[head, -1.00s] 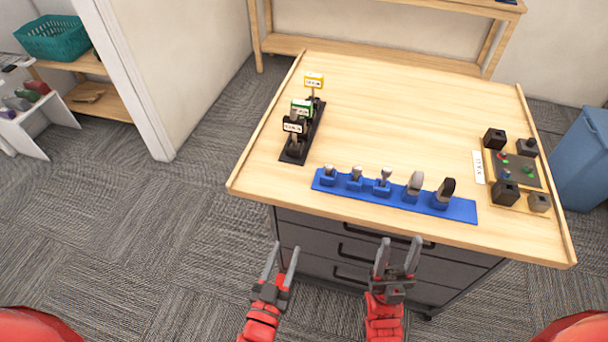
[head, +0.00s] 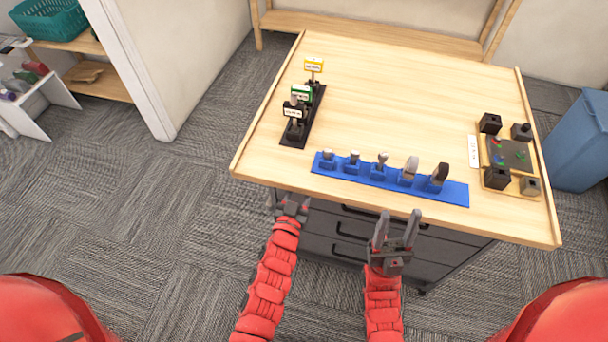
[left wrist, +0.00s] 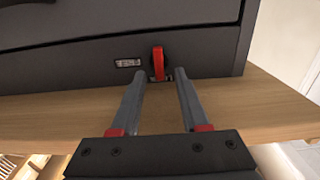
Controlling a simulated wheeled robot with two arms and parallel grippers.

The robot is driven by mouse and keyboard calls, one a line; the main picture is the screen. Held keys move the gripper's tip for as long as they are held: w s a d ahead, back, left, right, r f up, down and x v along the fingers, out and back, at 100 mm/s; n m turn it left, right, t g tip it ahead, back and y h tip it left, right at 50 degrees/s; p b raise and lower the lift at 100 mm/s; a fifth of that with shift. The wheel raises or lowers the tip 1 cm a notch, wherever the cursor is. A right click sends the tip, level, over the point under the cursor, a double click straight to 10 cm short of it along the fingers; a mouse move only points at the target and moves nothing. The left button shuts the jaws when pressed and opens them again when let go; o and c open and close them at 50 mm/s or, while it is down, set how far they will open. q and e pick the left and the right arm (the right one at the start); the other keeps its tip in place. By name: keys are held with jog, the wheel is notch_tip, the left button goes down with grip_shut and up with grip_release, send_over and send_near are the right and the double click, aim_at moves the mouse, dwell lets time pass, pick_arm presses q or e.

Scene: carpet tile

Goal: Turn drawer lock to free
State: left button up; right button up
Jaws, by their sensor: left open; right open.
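The drawer lock (left wrist: 158,63) is a red lever on a dark round base, set in the grey drawer front (left wrist: 75,65). In the left wrist view the lever stands straight up and down in the picture. My left gripper (left wrist: 158,75) is open, with its fingertips on either side of the lever's lower end; whether they touch it I cannot tell. In the head view the left fingertips and the lock are hidden under the table's front edge. My right gripper (head: 398,214) is open and empty in front of the drawers.
A small label (left wrist: 128,63) sits beside the lock. The wooden tabletop (head: 420,110) overhangs the drawers. It carries a blue rack (head: 390,182) of several parts, a black stand (head: 300,137) with tags and a button panel (head: 512,152). A blue bin (head: 575,140) stands at right.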

pick_arm(q)
jog(key=shift+x, duration=0.95)
grip_shut()
